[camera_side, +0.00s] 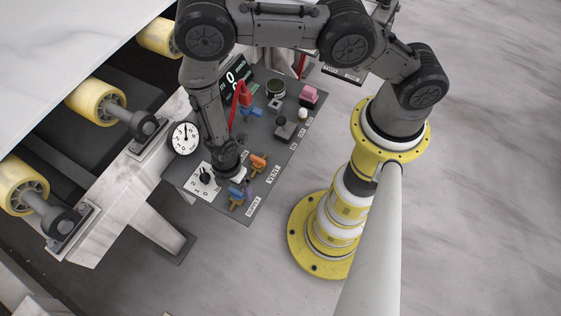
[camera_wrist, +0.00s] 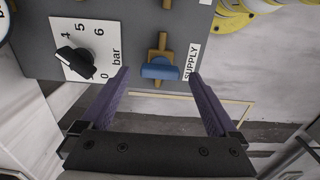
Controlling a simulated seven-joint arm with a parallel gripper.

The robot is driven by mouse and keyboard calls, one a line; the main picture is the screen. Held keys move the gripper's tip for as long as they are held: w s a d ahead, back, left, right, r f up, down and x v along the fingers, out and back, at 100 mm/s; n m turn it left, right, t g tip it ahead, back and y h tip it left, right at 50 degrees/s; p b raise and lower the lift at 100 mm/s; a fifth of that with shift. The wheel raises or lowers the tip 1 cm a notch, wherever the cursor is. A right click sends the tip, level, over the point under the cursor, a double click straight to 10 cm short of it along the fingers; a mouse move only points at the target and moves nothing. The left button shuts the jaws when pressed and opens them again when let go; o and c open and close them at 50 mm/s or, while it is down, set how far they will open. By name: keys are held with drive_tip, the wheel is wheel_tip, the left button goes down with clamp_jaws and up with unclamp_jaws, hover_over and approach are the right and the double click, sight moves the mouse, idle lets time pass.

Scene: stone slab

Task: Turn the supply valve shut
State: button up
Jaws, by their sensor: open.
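The supply valve is a blue handle (camera_wrist: 160,72) on a brass body (camera_wrist: 162,42), beside a white SUPPLY label (camera_wrist: 192,62). In the wrist view the handle appears to lie across the brass body. In the side view the blue handle (camera_side: 236,191) is at the panel's lower end, partly behind my gripper (camera_side: 241,184). My gripper (camera_wrist: 160,74) is open in the wrist view, with one purple finger on each side of the handle and visible gaps between. Whether the fingertips reach down to the handle's height is hard to tell.
A black knob (camera_wrist: 73,60) on a white bar scale sits left of the supply valve. The panel (camera_side: 220,203) also carries an orange-handled vent valve (camera_side: 258,162), another blue valve (camera_side: 250,113), a red lever (camera_side: 241,92) and a round gauge (camera_side: 185,137). Rollers (camera_side: 95,101) stand left.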

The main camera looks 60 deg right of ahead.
drive_tip(key=shift+r, duration=0.85)
drive_tip(key=s+d+r, duration=0.8)
drive_tip(key=s+r, duration=0.2)
drive_tip(key=s, duration=0.1)
drive_tip(key=shift+s, duration=0.25)
idle(0.4)
